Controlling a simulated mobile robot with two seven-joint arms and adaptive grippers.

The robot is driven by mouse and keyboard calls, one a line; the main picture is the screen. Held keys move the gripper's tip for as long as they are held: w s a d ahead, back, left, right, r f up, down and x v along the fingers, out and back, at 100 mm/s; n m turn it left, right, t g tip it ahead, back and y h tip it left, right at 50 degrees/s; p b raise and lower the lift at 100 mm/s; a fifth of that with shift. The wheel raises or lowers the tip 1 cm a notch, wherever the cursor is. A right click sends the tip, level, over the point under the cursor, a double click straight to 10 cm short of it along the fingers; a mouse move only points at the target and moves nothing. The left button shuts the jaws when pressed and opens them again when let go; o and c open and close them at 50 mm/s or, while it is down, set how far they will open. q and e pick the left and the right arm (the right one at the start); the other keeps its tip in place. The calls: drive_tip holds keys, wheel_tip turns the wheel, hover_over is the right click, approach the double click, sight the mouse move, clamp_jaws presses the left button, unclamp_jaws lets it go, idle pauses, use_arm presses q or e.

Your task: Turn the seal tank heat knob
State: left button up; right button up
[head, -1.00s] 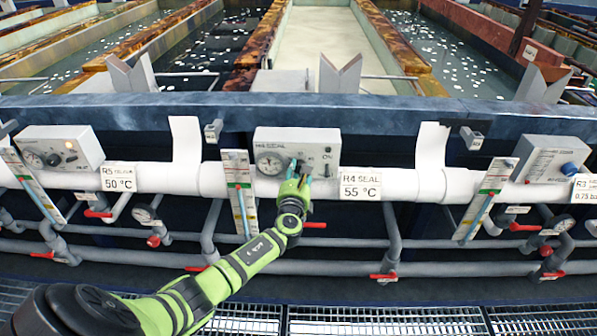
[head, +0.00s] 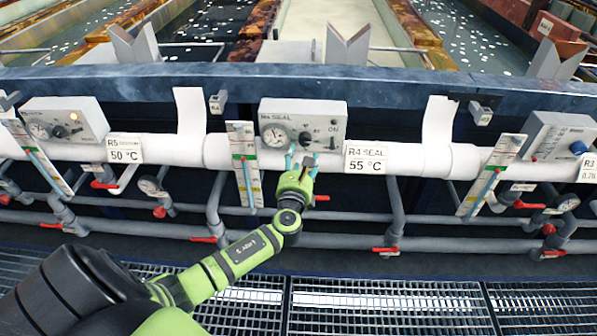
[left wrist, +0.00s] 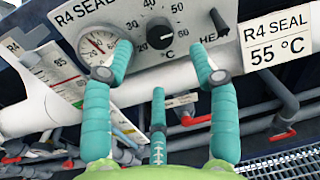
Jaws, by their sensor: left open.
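The R4 SEAL control box (head: 320,112) is a light grey panel on the white pipe in the middle of the head view. Its dark heat knob (left wrist: 160,34) sits inside a number scale in the left wrist view, and it also shows in the head view (head: 305,138). My left gripper (head: 302,160) is just below the knob, its teal fingers (left wrist: 166,65) open. In the wrist view one finger is on each side of the knob, apart from it, and a third is below. My right gripper is not in view.
A round gauge (left wrist: 98,45) is left of the knob, and a black toggle (left wrist: 219,22) is right of it. The R4 SEAL 55 °C label (head: 366,158) hangs beside the box. Pipes with red valve handles (head: 385,250) run below.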

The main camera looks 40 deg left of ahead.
use_arm(q)
drive_tip(key=v, duration=0.5)
idle(0.4)
drive_tip(key=s+d+f+n+g+h, duration=0.1)
drive_tip(key=s+f+n+g, duration=0.3)
drive_tip(key=f, duration=0.6)
drive_tip(key=s+f+n+g+h, duration=0.1)
drive_tip(key=s+f+n+h, duration=0.3)
drive_tip(key=f, duration=0.6)
drive_tip(key=s+d+f+n+g+y, duration=0.1)
drive_tip(key=s+f+n+g, duration=0.15)
drive_tip(key=s+f, duration=0.6)
drive_tip(key=s+d+f+n+g+h, duration=0.1)
drive_tip(key=s+f+n, duration=0.4)
drive_tip(key=s, duration=0.5)
drive_tip(key=s+d+f+n+g+h, duration=0.1)
drive_tip(key=s+d+f+n+g, duration=0.3)
drive_tip(key=s, duration=0.5)
drive_tip(key=s+d+f+n+g+h, duration=0.2)
drive_tip(key=s+d+f+n, duration=0.3)
drive_tip(key=s+f+n, duration=0.2)
drive_tip(key=s+f, duration=0.2)
drive_tip(key=s, duration=0.1)
drive_tip(key=shift+s+d+f, duration=0.15)
drive_tip(key=shift+s+d, duration=0.15)
drive_tip(key=shift+g, duration=0.25)
